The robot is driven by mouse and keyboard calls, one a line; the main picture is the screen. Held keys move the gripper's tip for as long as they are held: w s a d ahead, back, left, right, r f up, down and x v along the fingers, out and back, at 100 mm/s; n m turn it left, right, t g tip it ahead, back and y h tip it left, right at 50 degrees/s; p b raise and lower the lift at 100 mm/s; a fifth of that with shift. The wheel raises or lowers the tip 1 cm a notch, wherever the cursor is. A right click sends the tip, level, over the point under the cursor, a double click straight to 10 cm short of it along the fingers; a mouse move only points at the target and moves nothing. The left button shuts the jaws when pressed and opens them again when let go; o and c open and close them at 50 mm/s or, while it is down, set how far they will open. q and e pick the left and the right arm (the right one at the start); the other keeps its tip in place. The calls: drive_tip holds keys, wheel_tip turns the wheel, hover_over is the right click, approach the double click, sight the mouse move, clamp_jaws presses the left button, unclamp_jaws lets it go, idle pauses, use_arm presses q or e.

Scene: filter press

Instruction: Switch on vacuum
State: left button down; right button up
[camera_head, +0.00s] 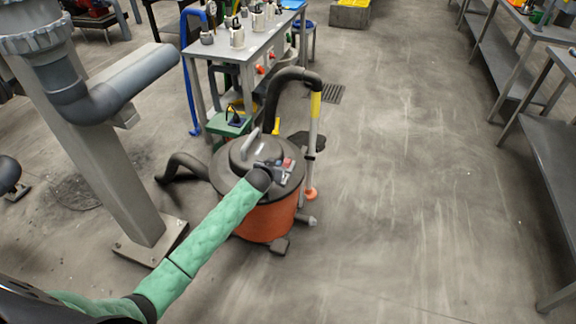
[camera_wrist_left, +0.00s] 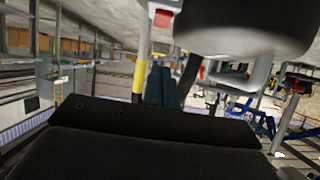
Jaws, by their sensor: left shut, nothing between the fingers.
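The vacuum (camera_head: 262,222) stands on the floor in the head view, with an orange-red drum and a dark lid (camera_head: 229,170) carrying a grey handle. A small red part (camera_head: 288,163), which looks like its switch, is on the lid's right side. My left gripper (camera_head: 272,164) is over the lid, close beside the red part; I cannot tell whether they touch. It is shut and empty. Its grey-blue fingers (camera_wrist_left: 164,87) show in the left wrist view, with a red part (camera_wrist_left: 162,18) above them. My right gripper is out of view.
A black hose (camera_head: 290,76) arches to a yellow-banded tube (camera_head: 314,112) standing right of the lid. A grey pillar (camera_head: 110,165) is at the left. A workbench (camera_head: 250,42) with several pieces of equipment stands behind. The floor to the right is clear up to grey benches (camera_head: 550,150).

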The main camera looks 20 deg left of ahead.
use_arm(q)
drive_tip(key=shift+d+r, duration=0.15)
drive_tip(key=shift+r, duration=0.1)
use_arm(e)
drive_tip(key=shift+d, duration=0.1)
use_arm(q)
drive_tip(key=shift+w+f, duration=0.1)
hover_over(286, 165)
drive_tip(key=s, duration=0.2)
wheel_tip(286, 165, down, 4)
drive_tip(key=shift+w+r+p, duration=0.1)
drive_tip(key=shift+w+p, duration=0.05)
drive_tip(key=shift+p, duration=0.2)
drive_tip(key=shift+w+f, duration=0.25)
drive_tip(key=shift+f, duration=0.35)
drive_tip(key=shift+w+f, duration=0.25)
drive_tip(key=shift+f, duration=0.3)
drive_tip(key=shift+w+f, duration=0.25)
drive_tip(key=shift+f, duration=0.35)
drive_tip(key=shift+w+f, duration=0.1)
drive_tip(key=shift+f, duration=0.15)
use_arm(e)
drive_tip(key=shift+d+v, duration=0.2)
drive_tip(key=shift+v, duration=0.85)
